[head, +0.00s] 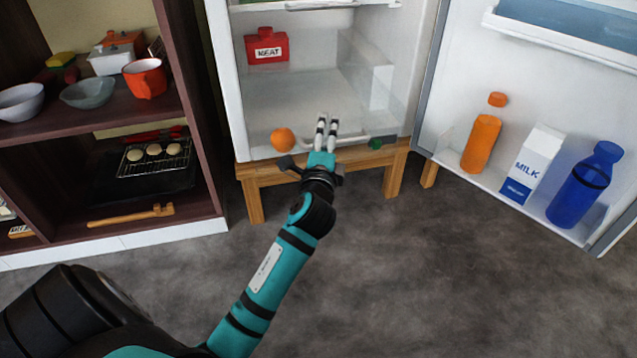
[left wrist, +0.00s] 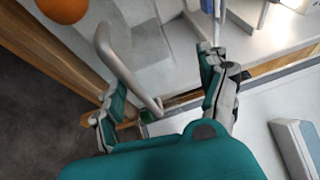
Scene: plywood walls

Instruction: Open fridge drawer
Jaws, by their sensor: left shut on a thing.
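The fridge (head: 229,75) stands with its door (head: 478,75) swung open to the right. At the bottom of its compartment is a pale, see-through drawer (head: 300,98) with a light bar handle (head: 352,140) near the front edge. My left gripper (head: 326,128) reaches in from below and is shut on the handle. In the left wrist view the grey curved handle (left wrist: 122,72) passes between its fingers, which partly hide it. How far the drawer is out is hard to tell. My right gripper is not in view.
An orange (head: 283,139) lies left of the handle and a green item (head: 375,143) right of it. A red meat box (head: 266,46) is inside. The door holds an orange bottle (head: 481,140), milk (head: 532,165) and a blue bottle (head: 585,187). Shelves (head: 100,118) stand left; the floor in front is clear.

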